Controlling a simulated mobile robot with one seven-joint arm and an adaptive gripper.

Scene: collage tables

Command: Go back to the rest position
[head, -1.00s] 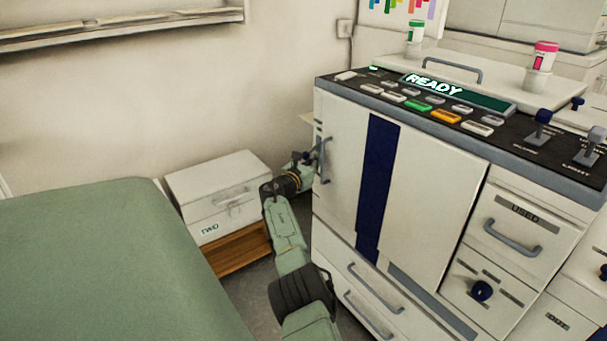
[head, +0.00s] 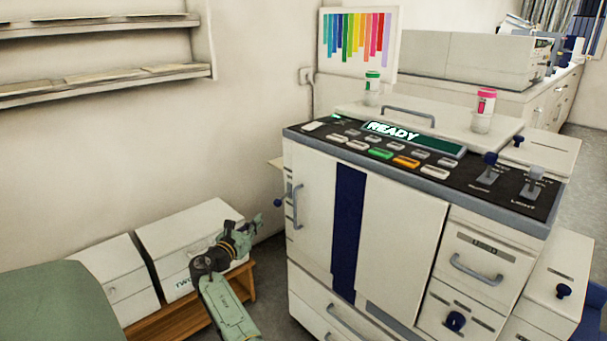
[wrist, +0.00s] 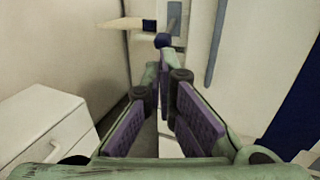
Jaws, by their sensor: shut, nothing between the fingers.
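My arm's green and black gripper (head: 254,224) is in the lower left of the head view. It is left of the white machine (head: 402,230), in front of the white labelled box (head: 190,240). In the wrist view the gripper's purple-padded fingers (wrist: 164,75) point away from the camera toward the machine's left side. The gripper is shut and holds nothing. A gap shows between the gripper and the machine's left door handle (head: 297,205) in the head view.
A blue knob (wrist: 162,40) and a small tan shelf (wrist: 118,24) stick out from the machine's left side. White boxes stand on a low wooden bench (head: 170,322). A green surface (head: 45,305) fills the lower left corner. Bare floor (head: 268,268) shows between bench and machine.

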